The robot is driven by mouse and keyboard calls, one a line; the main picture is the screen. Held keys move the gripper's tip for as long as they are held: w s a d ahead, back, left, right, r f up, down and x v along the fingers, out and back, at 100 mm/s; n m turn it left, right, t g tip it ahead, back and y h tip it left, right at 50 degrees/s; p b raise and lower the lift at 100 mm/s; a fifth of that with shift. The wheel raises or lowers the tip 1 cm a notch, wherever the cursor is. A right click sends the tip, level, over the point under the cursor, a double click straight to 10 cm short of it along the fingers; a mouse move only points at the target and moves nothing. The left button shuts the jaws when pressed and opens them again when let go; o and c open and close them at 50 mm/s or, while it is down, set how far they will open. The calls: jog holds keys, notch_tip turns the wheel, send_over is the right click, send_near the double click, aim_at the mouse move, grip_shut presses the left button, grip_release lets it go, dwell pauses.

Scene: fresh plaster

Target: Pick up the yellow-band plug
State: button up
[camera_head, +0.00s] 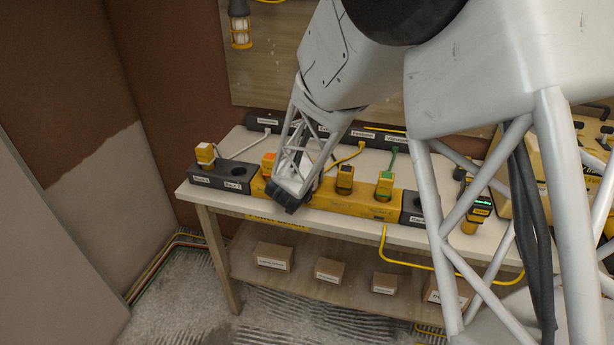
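I cannot make out a yellow-band plug for certain. A yellow cable (352,154) runs from the back of the bench down behind my gripper, where its end is hidden. My gripper (288,198) is low over the yellow socket strip (335,199), and its dark tip hides part of that strip. Whether it is open, shut or holding something does not show. Other yellow-bodied plugs stand upright along the row: a pale-topped one (205,154) at the left, an orange-topped one (268,164), a dark-banded one (345,179) and a green-banded one (385,185).
Dark socket blocks (222,176) flank the yellow strip on the pale bench (190,191). A dark labelled rail (345,130) lies along the back. A handheld meter (477,207) and a yellow case (570,160) stand at the right. Cardboard boxes (274,256) sit on the lower shelf.

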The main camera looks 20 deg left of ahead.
dwell(0.4)
jog(key=c, duration=1.1)
jog(key=shift+o, duration=0.2)
jog(key=shift+r, duration=0.15)
jog(key=shift+r, duration=4.9)
